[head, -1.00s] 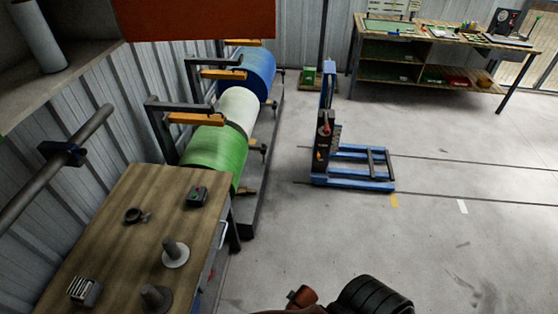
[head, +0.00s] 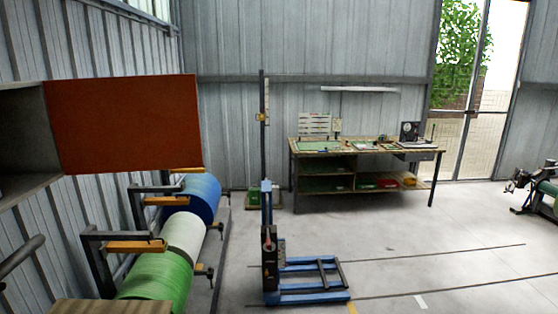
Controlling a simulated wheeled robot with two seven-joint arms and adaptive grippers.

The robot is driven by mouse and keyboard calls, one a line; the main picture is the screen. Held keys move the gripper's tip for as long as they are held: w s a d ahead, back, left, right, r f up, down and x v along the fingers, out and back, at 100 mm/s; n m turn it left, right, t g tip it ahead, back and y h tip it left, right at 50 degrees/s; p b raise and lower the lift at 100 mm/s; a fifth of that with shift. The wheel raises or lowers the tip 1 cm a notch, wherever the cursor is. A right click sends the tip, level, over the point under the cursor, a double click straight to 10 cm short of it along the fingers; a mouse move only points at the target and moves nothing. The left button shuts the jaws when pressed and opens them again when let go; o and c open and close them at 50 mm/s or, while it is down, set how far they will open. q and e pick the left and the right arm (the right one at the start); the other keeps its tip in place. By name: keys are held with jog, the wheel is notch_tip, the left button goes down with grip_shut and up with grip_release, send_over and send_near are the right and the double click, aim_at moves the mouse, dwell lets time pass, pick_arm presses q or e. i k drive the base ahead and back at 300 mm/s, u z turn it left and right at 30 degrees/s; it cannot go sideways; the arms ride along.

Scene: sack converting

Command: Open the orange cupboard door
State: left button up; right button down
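The orange cupboard door (head: 125,125) is at the upper left of the head view. It stands swung out from the far side of a grey wall cupboard (head: 22,105), and its broad flat face shows. The cupboard's front is uncovered and part of its inside is visible. No handle can be made out on the door. Neither of my grippers is in view, and nothing is seen touching the door.
Below the door, blue (head: 200,195), white (head: 184,234) and green (head: 158,278) rolls sit on a rack. A wooden table top (head: 110,307) shows at the bottom left. A blue lift cart (head: 305,284) stands mid-floor. A workbench (head: 365,150) is at the back.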

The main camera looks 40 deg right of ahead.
aim_at(141, 123)
jog(key=z, duration=1.4)
jog(key=i, duration=1.45)
jog(key=u, duration=0.3)
jog(key=i, duration=0.8)
jog(key=u, duration=0.8)
